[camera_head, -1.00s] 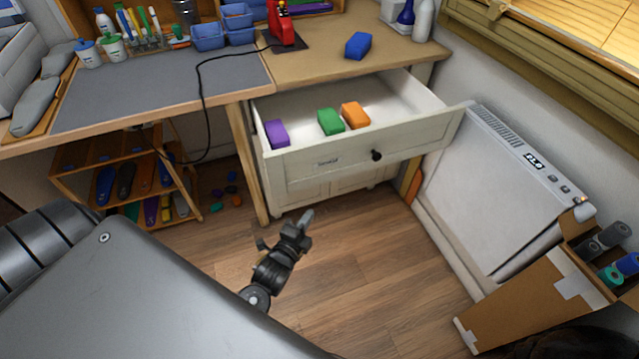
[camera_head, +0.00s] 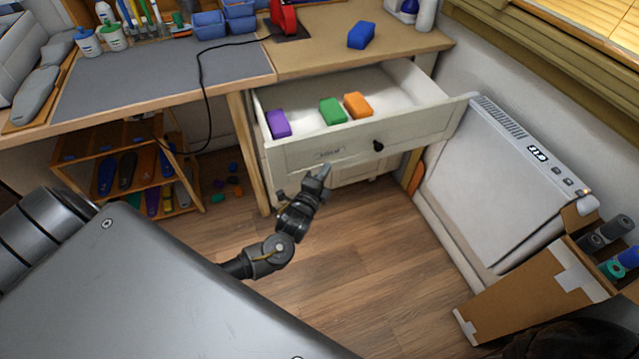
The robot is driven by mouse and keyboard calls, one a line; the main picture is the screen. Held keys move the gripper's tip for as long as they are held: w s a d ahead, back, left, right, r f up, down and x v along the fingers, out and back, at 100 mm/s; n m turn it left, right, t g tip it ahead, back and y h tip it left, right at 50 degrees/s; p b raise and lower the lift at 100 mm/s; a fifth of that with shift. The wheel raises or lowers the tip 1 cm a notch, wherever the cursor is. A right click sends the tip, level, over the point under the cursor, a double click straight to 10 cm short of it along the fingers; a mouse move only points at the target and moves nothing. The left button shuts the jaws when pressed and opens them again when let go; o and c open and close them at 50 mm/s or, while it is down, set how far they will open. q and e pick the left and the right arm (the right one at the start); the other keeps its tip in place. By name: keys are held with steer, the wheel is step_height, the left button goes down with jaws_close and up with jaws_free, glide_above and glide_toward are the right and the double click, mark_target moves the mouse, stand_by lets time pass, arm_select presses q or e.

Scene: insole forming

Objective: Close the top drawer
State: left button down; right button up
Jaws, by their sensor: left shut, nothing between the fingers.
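The top drawer (camera_head: 300,156) of the white cabinet under the desk is pulled out. It holds a purple block (camera_head: 279,124), a green block (camera_head: 332,111) and an orange block (camera_head: 357,105). Its front has a label and a dark round knob (camera_head: 378,146). My left gripper (camera_head: 323,172) is shut and empty, its fingertips just in front of the lower part of the drawer front, left of the knob. I cannot tell whether they touch it. The lower cabinet front is partly hidden behind the gripper and drawer. My right gripper is not in view.
The desk (camera_head: 350,33) above carries a blue block (camera_head: 361,35), a red tool (camera_head: 284,17) and a cable. A white heater (camera_head: 500,185) stands right of the drawer, with a cardboard box (camera_head: 530,296) in front. A wooden rack (camera_head: 125,150) stands left. Floor before the cabinet is clear.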

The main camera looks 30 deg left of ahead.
mark_target(326, 154)
arm_select(q)
steer(key=shift+w+a, duration=0.3)
steer(key=shift+a, duration=0.25)
steer(key=shift+w+a, duration=0.3)
steer(key=shift+a, duration=0.2)
steer(key=shift+w+a, duration=0.3)
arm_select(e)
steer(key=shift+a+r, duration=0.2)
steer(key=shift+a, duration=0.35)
